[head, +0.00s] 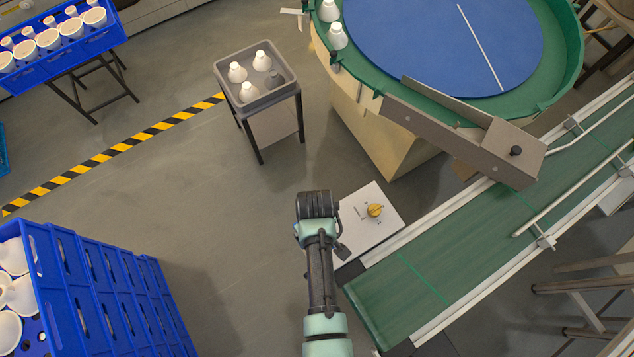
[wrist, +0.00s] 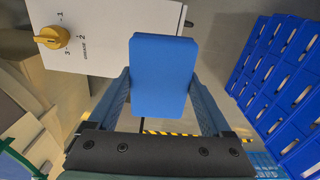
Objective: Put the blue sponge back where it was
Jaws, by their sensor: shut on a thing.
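The blue sponge (wrist: 163,72) is a blue block with rounded corners. In the wrist view it sits between the two fingers of my gripper (wrist: 163,100), which is shut on it. In the head view my gripper (head: 318,208) is left of the white control panel with the yellow knob (head: 375,210); the sponge is hidden there. The panel and yellow knob (wrist: 52,37) also show at the upper left of the wrist view. The sponge's former place cannot be told from these frames.
A grey tray (head: 221,73) with white bulbs stands on a small stand. A green conveyor (head: 440,265) runs at the right, below a blue turntable (head: 430,40). Blue crates (head: 95,290) stand at lower left. Open floor (head: 215,200) lies between.

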